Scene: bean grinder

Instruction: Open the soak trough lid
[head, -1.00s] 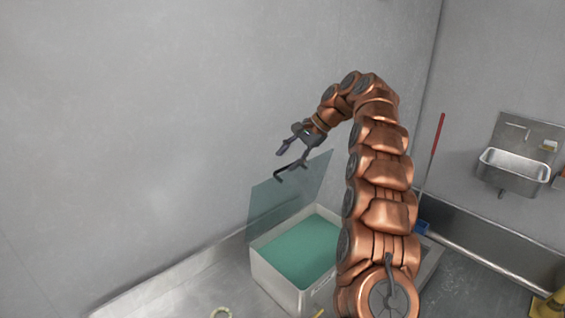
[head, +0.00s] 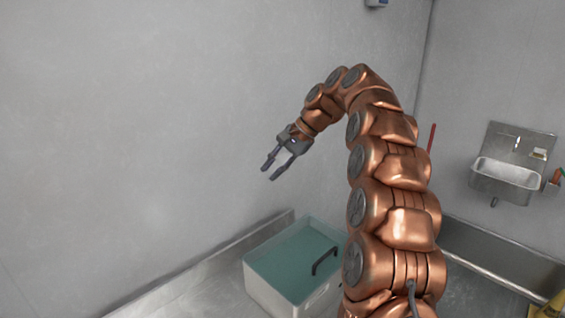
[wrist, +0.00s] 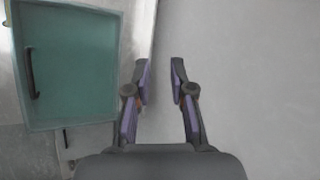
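The soak trough (head: 270,292) is a pale box at the bottom centre of the head view. Its see-through teal lid (head: 285,248) lies down flat over the top, with a dark bar handle (head: 323,261) near the front right. In the wrist view the lid (wrist: 78,65) fills the upper left, with its handle (wrist: 31,73) at the far left. My gripper (head: 270,174) is above the trough, near the wall and apart from the lid and handle. Its fingers (wrist: 160,64) are spread with nothing between them. My arm covers the trough's right side in the head view.
A plain grey wall (head: 130,130) stands behind the trough and close to my gripper. A metal wash basin (head: 505,180) hangs on the right wall, with a long trough-like sink (head: 500,255) below it. A red stick (head: 432,138) leans behind my arm.

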